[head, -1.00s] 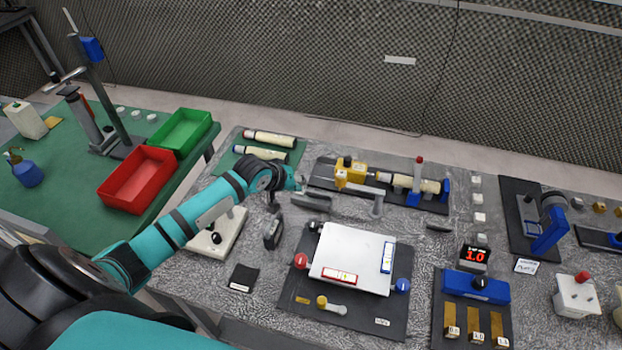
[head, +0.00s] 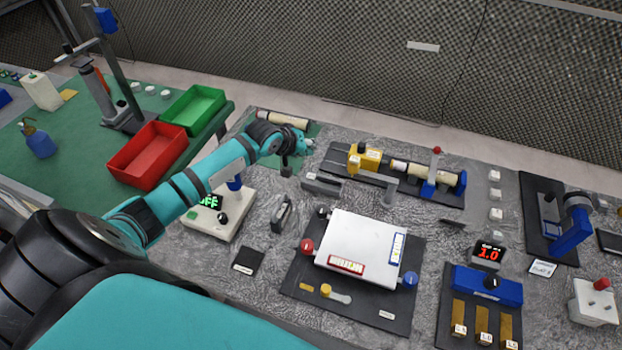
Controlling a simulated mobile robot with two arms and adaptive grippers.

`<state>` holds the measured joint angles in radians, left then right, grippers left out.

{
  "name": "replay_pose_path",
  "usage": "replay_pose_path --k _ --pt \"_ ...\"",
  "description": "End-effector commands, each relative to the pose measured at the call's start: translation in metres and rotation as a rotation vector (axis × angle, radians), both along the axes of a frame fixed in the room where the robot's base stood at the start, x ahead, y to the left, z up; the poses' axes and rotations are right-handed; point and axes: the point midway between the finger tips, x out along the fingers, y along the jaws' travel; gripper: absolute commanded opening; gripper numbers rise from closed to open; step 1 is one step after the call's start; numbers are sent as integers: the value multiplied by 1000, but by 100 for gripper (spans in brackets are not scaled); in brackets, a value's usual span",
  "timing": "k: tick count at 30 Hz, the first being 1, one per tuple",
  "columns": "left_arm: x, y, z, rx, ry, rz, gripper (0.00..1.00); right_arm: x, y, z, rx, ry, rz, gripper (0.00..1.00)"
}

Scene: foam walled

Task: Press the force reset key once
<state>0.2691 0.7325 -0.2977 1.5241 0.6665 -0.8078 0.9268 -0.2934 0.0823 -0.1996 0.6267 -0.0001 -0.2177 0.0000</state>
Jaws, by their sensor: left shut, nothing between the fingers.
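My left arm reaches in from the left. Its gripper (head: 287,167) is small and partly dark in the head view, shut and empty, above the bench near the green mat. A yellow gauge-like block (head: 364,158) sits on a dark rail plate to its right, with a cylinder in line with it. A black display (head: 488,253) with red digits "1.0" stands farther right. I cannot tell which part is the force reset key; no such label is readable. My right gripper is not in view.
A white box (head: 218,217) with a green "OFF" readout stands below my left arm, partly hidden by it. A white plate (head: 358,243) on a dark board lies at the middle. Red (head: 148,160) and green (head: 192,108) bins stand at left. A foam wall closes the back.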

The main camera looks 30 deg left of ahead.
Motion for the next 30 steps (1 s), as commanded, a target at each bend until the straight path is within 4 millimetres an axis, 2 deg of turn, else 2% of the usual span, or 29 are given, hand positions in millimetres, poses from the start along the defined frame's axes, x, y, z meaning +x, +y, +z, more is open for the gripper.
replay_pose_path --k 1,10,18,30 --pt "0 0 -13 1 0 -1 0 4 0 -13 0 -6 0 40" --pt "0 1 -51 2 0 0 0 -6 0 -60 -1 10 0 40" --pt "0 0 -70 0 0 0 0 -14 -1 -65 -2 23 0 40" --pt "0 0 -70 0 0 0 0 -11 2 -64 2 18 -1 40"
